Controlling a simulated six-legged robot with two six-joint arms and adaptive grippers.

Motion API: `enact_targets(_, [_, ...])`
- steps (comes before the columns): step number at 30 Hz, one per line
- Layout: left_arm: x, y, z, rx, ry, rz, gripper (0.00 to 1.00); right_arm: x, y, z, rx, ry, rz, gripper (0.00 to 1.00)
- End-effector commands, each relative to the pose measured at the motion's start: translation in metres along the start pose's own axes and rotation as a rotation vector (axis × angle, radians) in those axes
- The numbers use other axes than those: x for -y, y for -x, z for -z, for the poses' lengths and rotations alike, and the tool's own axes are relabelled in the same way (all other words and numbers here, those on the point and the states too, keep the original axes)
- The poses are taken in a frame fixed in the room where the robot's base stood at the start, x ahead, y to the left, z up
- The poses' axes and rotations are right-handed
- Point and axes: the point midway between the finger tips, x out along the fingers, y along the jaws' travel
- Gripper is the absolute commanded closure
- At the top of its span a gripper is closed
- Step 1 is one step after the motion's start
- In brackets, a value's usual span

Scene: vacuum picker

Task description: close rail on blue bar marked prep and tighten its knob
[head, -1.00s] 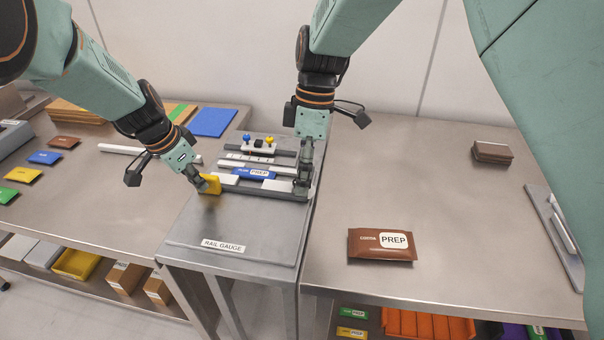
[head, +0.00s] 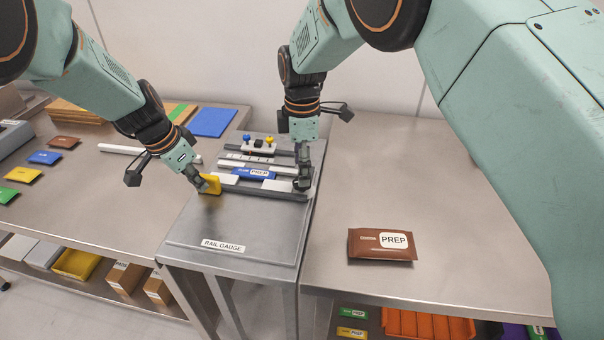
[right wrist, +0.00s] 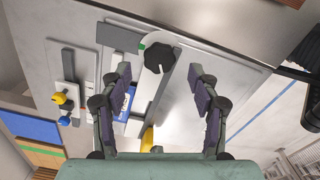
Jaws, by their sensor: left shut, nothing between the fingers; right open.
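The rail gauge (head: 262,194) lies on the small metal stand, with the blue bar marked PREP (head: 250,173) between its pale blocks. The bar shows partly in the right wrist view (right wrist: 129,101), behind a finger. My left gripper (head: 204,185) is shut and empty, against or right beside the yellow block (head: 214,185) at the gauge's left end; contact is unclear. My right gripper (head: 302,182) points down at the gauge's right end. In the right wrist view it is open (right wrist: 157,90), with the black knob (right wrist: 160,58) beyond and between its fingers, apart from them.
Blue and yellow small knobs (head: 258,141) stand behind the bar. A RAIL GAUGE label (head: 223,245) marks the stand's front. A brown PREP packet (head: 381,246) lies on the right table, which is otherwise mostly clear. Coloured packets (head: 45,157) and a blue sheet (head: 213,122) lie left.

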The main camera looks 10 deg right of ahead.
Motion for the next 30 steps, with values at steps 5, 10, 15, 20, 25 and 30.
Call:
enact_targets(5, [0.001,0.000,0.001,-0.002,0.000,0.003,1.00,0.000,-0.022,0.000,-0.001,-0.001,0.001,0.39])
enact_targets(10, [0.001,0.000,0.001,-0.002,0.000,0.003,1.00,0.000,-0.029,0.000,-0.001,-0.001,-0.001,0.39])
enact_targets(15, [0.001,0.000,0.001,-0.002,0.000,0.003,1.00,0.000,-0.030,0.000,-0.001,-0.001,-0.001,0.39])
enact_targets(20, [0.001,0.000,0.001,-0.002,0.000,0.003,1.00,0.000,-0.030,0.000,-0.001,-0.001,-0.001,0.45])
enact_targets(25, [0.001,0.000,0.001,-0.002,0.000,0.003,1.00,0.000,-0.029,0.000,-0.001,-0.001,-0.001,0.60])
enact_targets(30, [0.001,0.000,0.001,-0.002,0.000,0.003,1.00,0.000,-0.029,0.000,-0.001,-0.001,0.000,0.74])
